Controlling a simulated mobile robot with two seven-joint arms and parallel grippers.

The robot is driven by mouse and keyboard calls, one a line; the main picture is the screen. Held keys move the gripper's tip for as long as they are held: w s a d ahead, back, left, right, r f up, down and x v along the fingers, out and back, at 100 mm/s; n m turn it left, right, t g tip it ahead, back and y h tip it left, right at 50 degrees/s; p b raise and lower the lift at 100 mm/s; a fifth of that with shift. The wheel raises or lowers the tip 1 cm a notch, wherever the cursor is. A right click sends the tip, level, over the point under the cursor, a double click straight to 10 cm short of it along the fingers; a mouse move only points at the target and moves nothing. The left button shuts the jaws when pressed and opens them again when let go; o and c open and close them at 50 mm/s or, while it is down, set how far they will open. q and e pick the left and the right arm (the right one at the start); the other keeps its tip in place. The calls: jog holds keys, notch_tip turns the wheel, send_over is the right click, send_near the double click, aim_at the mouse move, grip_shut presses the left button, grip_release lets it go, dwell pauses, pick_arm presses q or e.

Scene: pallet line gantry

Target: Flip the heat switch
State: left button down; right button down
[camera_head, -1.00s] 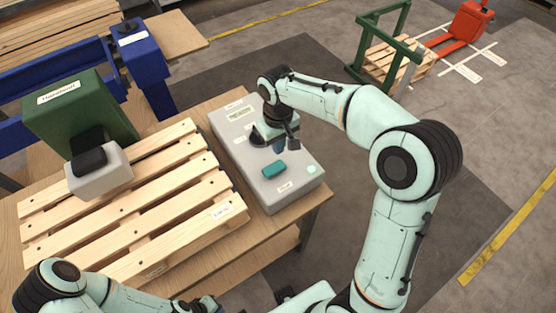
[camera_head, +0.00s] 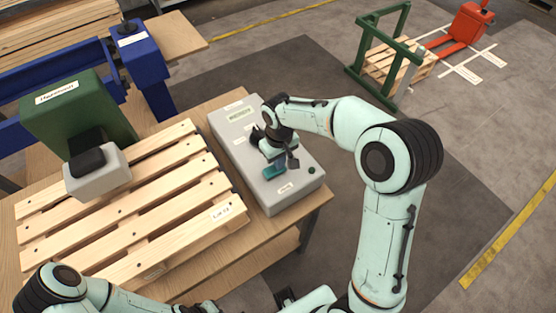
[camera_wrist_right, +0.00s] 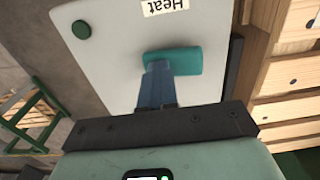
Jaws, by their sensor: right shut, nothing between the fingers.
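The heat switch is a teal rocker (camera_head: 274,172) on top of the grey control box (camera_head: 233,140), and it also shows in the right wrist view (camera_wrist_right: 178,57). A label reading "Heat" (camera_wrist_right: 165,6) and a round dark green lamp (camera_wrist_right: 82,30) lie beyond it. My right gripper (camera_wrist_right: 157,68) is shut and empty. Its fingertips are at the edge of the switch, overlapping it in view; I cannot tell whether they touch. In the head view the right hand partly covers the switch. My left arm is at the lower left; its gripper is barely visible at the bottom edge.
A wooden pallet (camera_head: 145,195) lies on the table left of the box. A green machine head (camera_head: 75,112) with a grey and black block stands over it. A blue frame (camera_head: 145,65) is behind. Open floor lies to the right.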

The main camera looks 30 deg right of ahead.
aim_at(275, 169)
jog(key=shift+s+f, duration=0.2)
jog(key=shift+a, duration=0.1)
jog(key=shift+a, duration=0.1)
jog(key=shift+a+r, duration=0.1)
jog(key=shift+a, duration=0.65)
